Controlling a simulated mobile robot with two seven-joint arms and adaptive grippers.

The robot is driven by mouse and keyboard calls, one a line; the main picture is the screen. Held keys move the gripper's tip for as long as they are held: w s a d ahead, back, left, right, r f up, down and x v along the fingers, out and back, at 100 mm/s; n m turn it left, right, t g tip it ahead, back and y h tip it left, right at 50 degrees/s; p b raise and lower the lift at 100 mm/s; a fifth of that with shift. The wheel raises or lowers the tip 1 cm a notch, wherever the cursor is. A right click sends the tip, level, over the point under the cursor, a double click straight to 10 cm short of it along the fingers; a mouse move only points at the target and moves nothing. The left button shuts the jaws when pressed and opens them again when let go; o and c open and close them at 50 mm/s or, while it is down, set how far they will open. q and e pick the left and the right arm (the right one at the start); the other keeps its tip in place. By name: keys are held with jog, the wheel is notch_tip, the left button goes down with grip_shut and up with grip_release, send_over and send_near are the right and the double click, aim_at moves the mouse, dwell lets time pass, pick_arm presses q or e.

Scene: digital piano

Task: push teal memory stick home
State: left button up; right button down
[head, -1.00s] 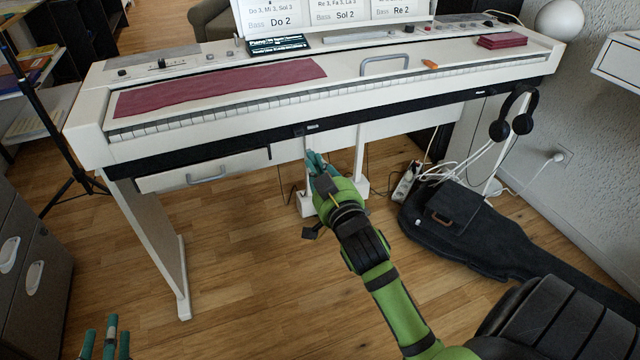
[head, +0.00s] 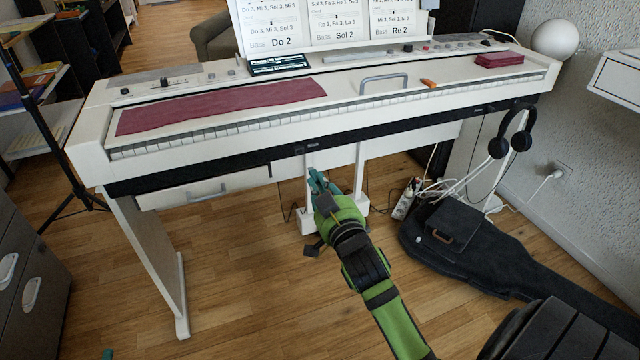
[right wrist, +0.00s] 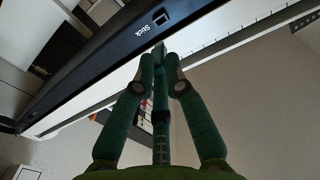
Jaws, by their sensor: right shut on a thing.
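My right gripper (head: 318,184) is below the front edge of the digital piano (head: 420,107), near its middle. In the right wrist view its fingertips (right wrist: 161,66) are shut on the teal memory stick (right wrist: 159,52), which is mostly hidden between them. The stick's visible end is close to a small square port (right wrist: 161,19) labelled "Stick" on the black front strip. A gap shows between that end and the port, which looks empty. In the head view the stick blends with the fingers. Only a tip of my left gripper (head: 107,353) shows at the bottom left.
A closed drawer (head: 204,192) hangs under the piano at left. Headphones (head: 510,133) hang at its right end. A power strip (head: 404,201), cables and a black instrument bag (head: 475,235) lie on the floor at right.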

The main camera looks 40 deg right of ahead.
aim_at(311, 171)
jog(key=shift+w, duration=0.25)
jog(key=x, duration=0.2)
jog(key=shift+w, duration=0.3)
pick_arm(q)
jog(key=shift+s+a+f+g, duration=0.2)
jog(key=shift+f+g, duration=0.1)
jog(key=shift+f, duration=0.2)
jog(key=shift+s+a+f+g, duration=0.15)
jog(key=shift+f+g, duration=0.15)
jog(key=shift+f, duration=0.2)
pick_arm(e)
jog(key=shift+x, duration=1.3)
pick_arm(q)
jog(key=shift+f, duration=0.1)
pick_arm(e)
jog(key=shift+x, duration=1.25)
jog(key=c, duration=1.2)
grip_release()
jog(key=shift+a, duration=0.1)
jog(key=shift+s, duration=0.1)
